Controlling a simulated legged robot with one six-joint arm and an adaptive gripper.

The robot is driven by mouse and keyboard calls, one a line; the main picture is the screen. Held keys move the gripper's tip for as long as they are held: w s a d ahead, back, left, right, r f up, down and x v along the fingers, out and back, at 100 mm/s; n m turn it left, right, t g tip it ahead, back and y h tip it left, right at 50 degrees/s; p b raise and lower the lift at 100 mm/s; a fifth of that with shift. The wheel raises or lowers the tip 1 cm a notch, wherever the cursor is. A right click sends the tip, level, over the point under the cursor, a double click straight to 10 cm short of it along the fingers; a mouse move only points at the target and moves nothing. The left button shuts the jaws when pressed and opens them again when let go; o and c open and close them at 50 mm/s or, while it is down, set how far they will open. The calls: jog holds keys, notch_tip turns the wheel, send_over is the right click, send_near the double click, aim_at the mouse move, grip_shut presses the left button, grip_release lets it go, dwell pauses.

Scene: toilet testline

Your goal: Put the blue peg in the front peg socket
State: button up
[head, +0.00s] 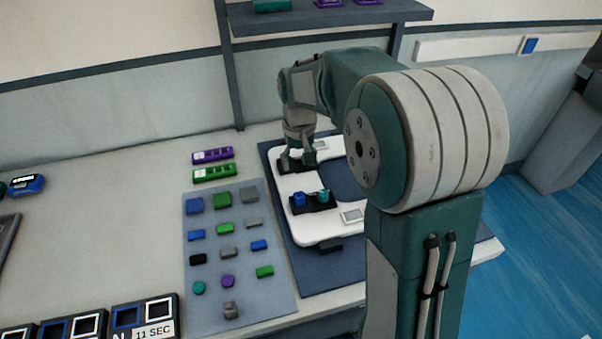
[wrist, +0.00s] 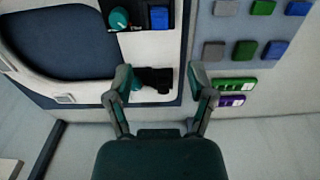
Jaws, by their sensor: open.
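Several blue pieces are in the head view. One blue block (head: 299,199) sits in the nearer black socket base (head: 310,208), beside a teal round peg (head: 323,195); the wrist view shows this blue block (wrist: 159,17) and teal peg (wrist: 119,19) at the top. My gripper (head: 297,163) points down over the farther black socket base (head: 285,164). In the wrist view my gripper (wrist: 160,77) is open, with that farther base (wrist: 157,79) between its fingers. A teal piece shows beside the left finger, partly hidden. I see nothing held.
A grey-blue mat (head: 213,270) to the left carries several green, grey, blue, black, teal and purple pieces. Purple (head: 213,155) and green (head: 215,173) bars lie behind it. The white U-shaped seat (head: 318,229) surrounds a dark opening. A shelf (head: 330,16) hangs above.

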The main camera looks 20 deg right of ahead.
jog(key=s+r+t, duration=0.2)
jog(key=s+r, duration=0.2)
jog(key=s, duration=0.8)
jog(key=s+r+t, duration=0.3)
jog(key=s+r, duration=0.2)
jog(key=s, duration=0.7)
jog(key=shift+t, duration=0.3)
